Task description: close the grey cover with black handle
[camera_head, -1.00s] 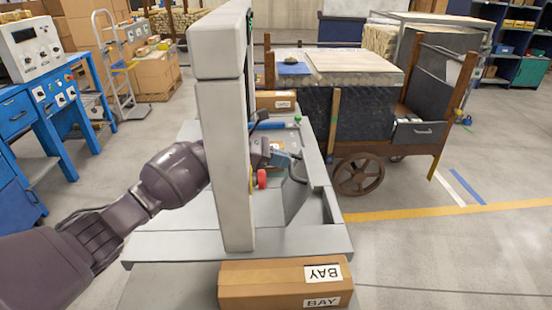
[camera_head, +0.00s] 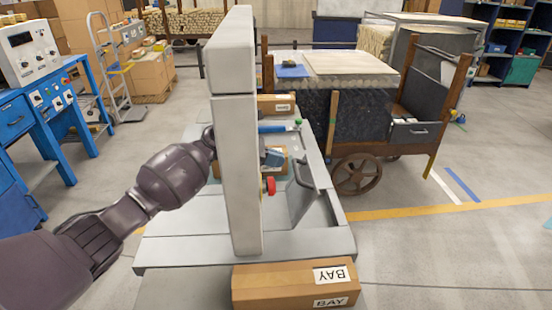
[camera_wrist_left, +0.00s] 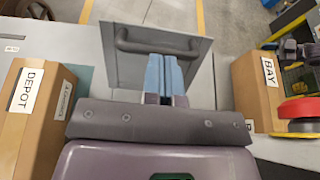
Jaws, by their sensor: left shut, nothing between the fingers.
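The grey cover (camera_head: 303,204) stands tilted open above the grey bench, beside an opening at its right. Its dark handle (camera_head: 306,173) is near the cover's upper edge. In the left wrist view the cover (camera_wrist_left: 118,68) lies beyond the fingers, with its handle (camera_wrist_left: 152,45) across the top. My left gripper (camera_head: 273,158) is shut and empty, to the left of the cover and partly hidden by the upright post. Its blue fingers (camera_wrist_left: 165,75) overlap the cover in the wrist view; I cannot tell whether they touch it. My right gripper is not in view.
A tall grey post (camera_head: 237,160) stands in front of my left wrist. A red button (camera_head: 270,186) is just right of the post. Cardboard boxes stand at the bench's front (camera_head: 280,285) and back (camera_head: 276,103). A wooden cart (camera_head: 358,110) is to the right.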

